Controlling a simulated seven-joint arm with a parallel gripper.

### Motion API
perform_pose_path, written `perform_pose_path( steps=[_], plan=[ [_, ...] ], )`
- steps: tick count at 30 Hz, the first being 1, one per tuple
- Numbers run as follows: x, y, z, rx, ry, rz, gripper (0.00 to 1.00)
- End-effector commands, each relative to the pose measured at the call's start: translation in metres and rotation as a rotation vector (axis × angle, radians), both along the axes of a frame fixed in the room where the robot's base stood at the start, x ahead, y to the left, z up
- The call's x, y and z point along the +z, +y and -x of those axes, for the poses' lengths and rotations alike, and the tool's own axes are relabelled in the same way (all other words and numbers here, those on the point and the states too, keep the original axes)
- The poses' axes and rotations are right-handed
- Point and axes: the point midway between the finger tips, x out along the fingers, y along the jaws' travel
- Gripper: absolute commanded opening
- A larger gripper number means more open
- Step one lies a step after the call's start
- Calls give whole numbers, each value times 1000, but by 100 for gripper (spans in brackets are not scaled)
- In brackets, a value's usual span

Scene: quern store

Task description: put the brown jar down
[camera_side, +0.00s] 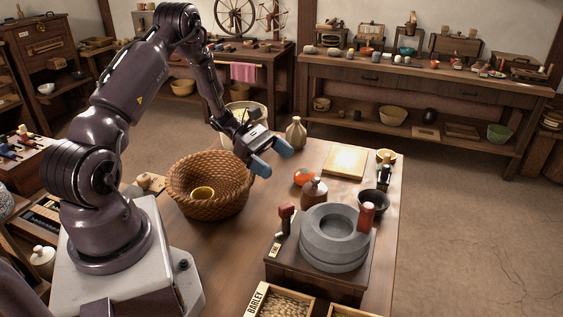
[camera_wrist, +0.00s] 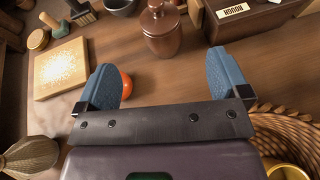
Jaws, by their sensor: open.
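The brown jar (camera_side: 314,193) stands upright on the wooden table, beside the millstone stand.
A wicker basket (camera_side: 193,207) with a yellow cup inside is left of the jar. An orange round item (camera_side: 304,177) lies close behind the jar. The grey quern (camera_side: 334,238) is in front, a board (camera_side: 345,163) behind, and a tan bottle (camera_side: 296,134) at the back.

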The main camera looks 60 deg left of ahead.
Motion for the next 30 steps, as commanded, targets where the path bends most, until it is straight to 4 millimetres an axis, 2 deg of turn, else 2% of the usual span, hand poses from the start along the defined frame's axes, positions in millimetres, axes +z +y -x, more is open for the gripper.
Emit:
perform_pose_path(
  steps=[2,5,8,11,15,21,25,30],
  plan=[
    [10,-3,0,-32,-11,-26,94],
    [35,-19,-3,-132,-40,-110,94],
    [73,-48,0,-303,-95,-254,94],
    [110,-80,11,-493,-165,-421,94],
    [154,-118,35,-746,-280,-657,94],
    [201,-157,81,-1079,-479,-1005,94],
    [223,-172,112,-1269,-626,-1241,94],
    [241,-180,144,-1452,-800,-1513,94]
  ],
)
